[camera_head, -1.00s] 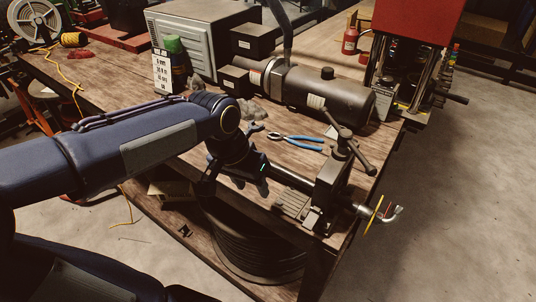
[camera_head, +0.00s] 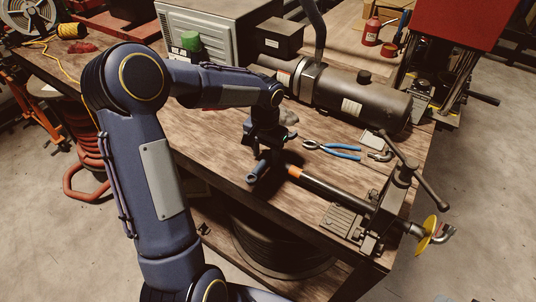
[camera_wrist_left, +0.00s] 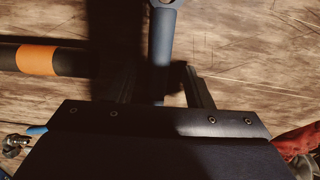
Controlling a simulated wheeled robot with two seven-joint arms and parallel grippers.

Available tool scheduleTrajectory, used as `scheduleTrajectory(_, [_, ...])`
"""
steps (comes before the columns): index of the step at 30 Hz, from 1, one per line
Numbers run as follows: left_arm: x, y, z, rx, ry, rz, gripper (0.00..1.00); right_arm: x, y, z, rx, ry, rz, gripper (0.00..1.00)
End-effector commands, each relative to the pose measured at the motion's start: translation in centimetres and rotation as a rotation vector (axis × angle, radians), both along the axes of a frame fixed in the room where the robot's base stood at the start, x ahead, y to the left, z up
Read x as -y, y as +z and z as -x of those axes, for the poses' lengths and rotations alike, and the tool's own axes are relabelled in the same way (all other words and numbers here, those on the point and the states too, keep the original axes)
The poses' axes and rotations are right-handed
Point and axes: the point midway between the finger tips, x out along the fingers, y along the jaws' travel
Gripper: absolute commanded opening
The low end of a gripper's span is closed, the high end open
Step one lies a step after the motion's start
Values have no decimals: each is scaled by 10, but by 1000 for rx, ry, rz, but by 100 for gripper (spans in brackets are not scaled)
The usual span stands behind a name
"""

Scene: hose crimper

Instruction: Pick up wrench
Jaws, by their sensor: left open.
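The blue-grey wrench (camera_head: 256,172) lies on the wooden workbench near its front edge, left of the orange-banded black hose. In the left wrist view the wrench (camera_wrist_left: 162,35) runs from the top edge down between the two fingers, with a ring at its upper end; its lower part is hidden by the gripper body. My left gripper (camera_head: 264,154) points down over the wrench and is open. Its fingers in the left wrist view (camera_wrist_left: 159,88) stand on either side of the wrench, apart from it. I cannot tell their exact height. My right gripper is not in view.
The black hose (camera_head: 330,190) with its orange band (camera_head: 294,171) runs to the vise (camera_head: 385,215) at right. Blue-handled pliers (camera_head: 335,150) lie behind it. A dark cylindrical tank (camera_head: 350,98) and a grey metal box (camera_head: 215,38) stand farther back.

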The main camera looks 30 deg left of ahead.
Motion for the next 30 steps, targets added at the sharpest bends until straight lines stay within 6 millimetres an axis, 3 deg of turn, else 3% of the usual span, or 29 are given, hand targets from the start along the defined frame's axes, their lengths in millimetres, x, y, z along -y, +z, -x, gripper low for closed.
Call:
scheduleTrajectory(3, [0, -10, 0, -1, -1, 0, 46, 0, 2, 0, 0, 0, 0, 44])
scheduleTrajectory(11, [0, -13, 0, 2, -1, 0, 45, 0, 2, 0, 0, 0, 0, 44])
scheduleTrajectory(21, [0, -12, 0, 2, -1, 0, 0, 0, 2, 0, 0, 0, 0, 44])
scheduleTrajectory(30, [0, -11, 0, 3, -1, 0, 0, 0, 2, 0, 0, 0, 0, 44])
